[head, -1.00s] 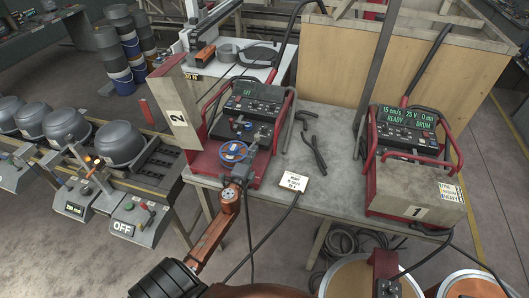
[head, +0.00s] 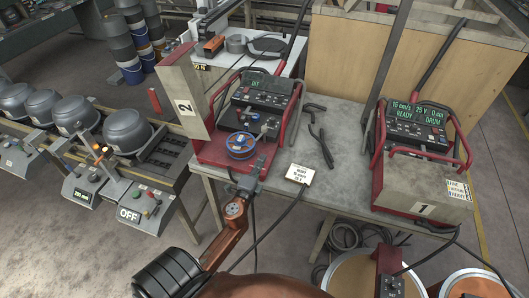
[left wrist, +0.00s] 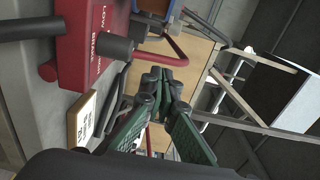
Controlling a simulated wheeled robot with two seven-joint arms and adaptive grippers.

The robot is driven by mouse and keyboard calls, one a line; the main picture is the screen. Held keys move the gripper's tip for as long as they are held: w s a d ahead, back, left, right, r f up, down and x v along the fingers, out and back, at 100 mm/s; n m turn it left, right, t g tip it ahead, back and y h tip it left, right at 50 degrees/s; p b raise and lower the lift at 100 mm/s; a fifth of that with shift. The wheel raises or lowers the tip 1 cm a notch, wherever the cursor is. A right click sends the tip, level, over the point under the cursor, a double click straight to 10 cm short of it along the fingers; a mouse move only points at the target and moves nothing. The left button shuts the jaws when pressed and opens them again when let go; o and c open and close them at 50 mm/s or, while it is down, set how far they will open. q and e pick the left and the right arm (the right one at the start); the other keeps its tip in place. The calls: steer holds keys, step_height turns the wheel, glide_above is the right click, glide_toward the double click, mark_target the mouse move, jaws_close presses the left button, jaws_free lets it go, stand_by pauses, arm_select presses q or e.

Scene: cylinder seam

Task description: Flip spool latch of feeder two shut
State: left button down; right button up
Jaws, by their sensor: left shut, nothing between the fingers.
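Feeder two (head: 222,152) is a red and grey unit on the table's left side. Its tall side panel (head: 185,105), marked 2, stands swung open. A spool with blue rims (head: 240,145) sits in its open front. The spool latch cannot be made out clearly. My left gripper (head: 246,181) is shut and empty, just in front of the spool at the feeder's front edge, apart from the spool. My right gripper is out of view.
Feeder one (head: 420,180) stands closed at the table's right. A printed card (head: 300,174) and dark pliers (head: 322,147) lie between the feeders. A cable runs past my left arm. Control boxes (head: 140,207) stand at the left, drums (head: 355,275) below right.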

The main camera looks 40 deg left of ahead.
arm_select(q)
steer(key=shift+v, duration=0.95)
steer(key=shift+w, duration=0.1)
